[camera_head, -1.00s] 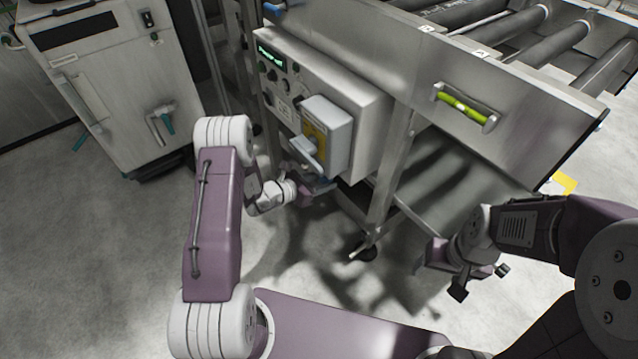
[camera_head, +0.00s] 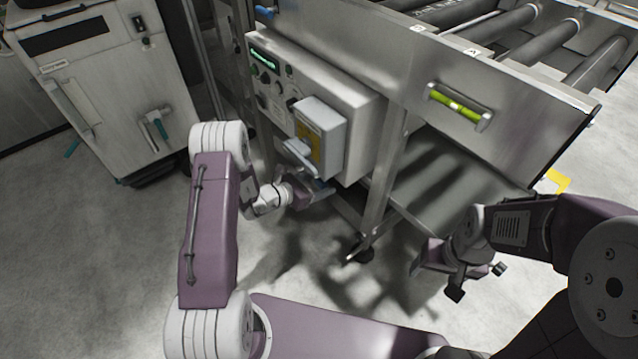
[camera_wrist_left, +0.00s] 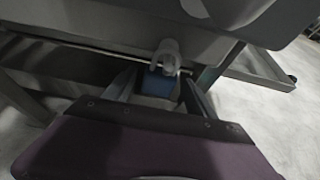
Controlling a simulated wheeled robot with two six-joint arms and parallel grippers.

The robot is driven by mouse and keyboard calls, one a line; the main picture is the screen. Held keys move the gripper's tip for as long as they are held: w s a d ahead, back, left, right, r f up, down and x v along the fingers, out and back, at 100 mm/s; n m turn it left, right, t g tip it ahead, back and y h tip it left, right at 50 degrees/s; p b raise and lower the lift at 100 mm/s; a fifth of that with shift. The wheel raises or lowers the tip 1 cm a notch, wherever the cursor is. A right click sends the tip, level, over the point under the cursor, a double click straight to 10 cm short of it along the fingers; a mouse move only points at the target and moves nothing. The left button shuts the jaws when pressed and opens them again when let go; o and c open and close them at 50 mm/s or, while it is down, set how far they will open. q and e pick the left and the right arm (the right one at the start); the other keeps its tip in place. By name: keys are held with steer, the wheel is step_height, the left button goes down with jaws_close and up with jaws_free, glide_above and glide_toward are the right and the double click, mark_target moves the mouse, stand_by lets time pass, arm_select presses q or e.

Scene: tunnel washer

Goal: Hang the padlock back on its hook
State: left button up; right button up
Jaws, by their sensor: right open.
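The padlock (camera_wrist_left: 158,84) shows in the left wrist view as a blue body with a thick grey loop above it. The padlock is just below the underside of a grey box. In the head view my left gripper (camera_head: 308,194) is low under the switch box, and a small patch of blue shows by its fingers. I cannot tell the hook apart from the loop, or whether they touch. My right gripper (camera_head: 478,281) is open and empty, apart from the machine.
The grey switch box (camera_head: 320,138) with its lever juts out above my left gripper. The control panel (camera_head: 268,78) is behind it. A machine leg (camera_head: 378,190) stands to the right. A white cabinet (camera_head: 110,90) is at left. The floor between is clear.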

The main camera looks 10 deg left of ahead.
arm_select(q)
steer(key=p+v, duration=0.3)
steer(key=v, duration=0.6)
steer(key=shift+p, duration=0.4)
